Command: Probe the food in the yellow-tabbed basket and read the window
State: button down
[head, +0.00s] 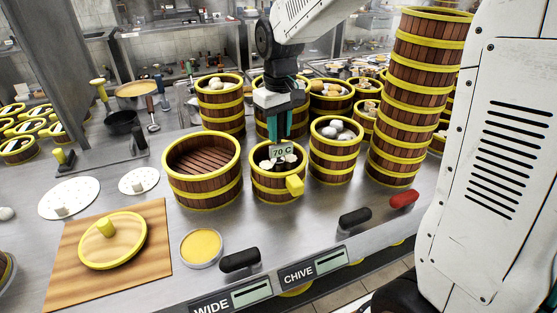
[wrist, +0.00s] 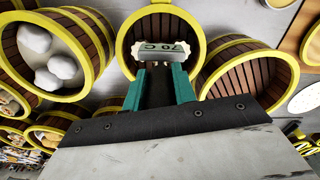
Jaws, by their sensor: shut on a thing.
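The yellow-tabbed basket (head: 262,188) is a small brown wooden steamer with yellow bands, in the middle of the counter. Its yellow tab (head: 295,186) sticks out at the front right. Pale food pieces (head: 266,164) lie inside. My gripper (head: 281,136) points down over this basket, its teal fingers shut on a probe thermometer. The probe's window (head: 282,151) faces the head view and reads 70 C. In the wrist view the window (wrist: 166,49) sits at the fingertips, over the basket's mouth (wrist: 126,30). The probe's tip is hidden, so its depth in the food cannot be seen.
A wide empty basket (head: 204,201) stands close on the left, and a basket of white buns (head: 334,170) close on the right. A tall basket stack (head: 396,150) rises further right. A lid (head: 112,246) lies on a board, beside a yellow dish (head: 201,247). Handles line the front.

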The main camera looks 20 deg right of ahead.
jog(key=shift+r, duration=3.45)
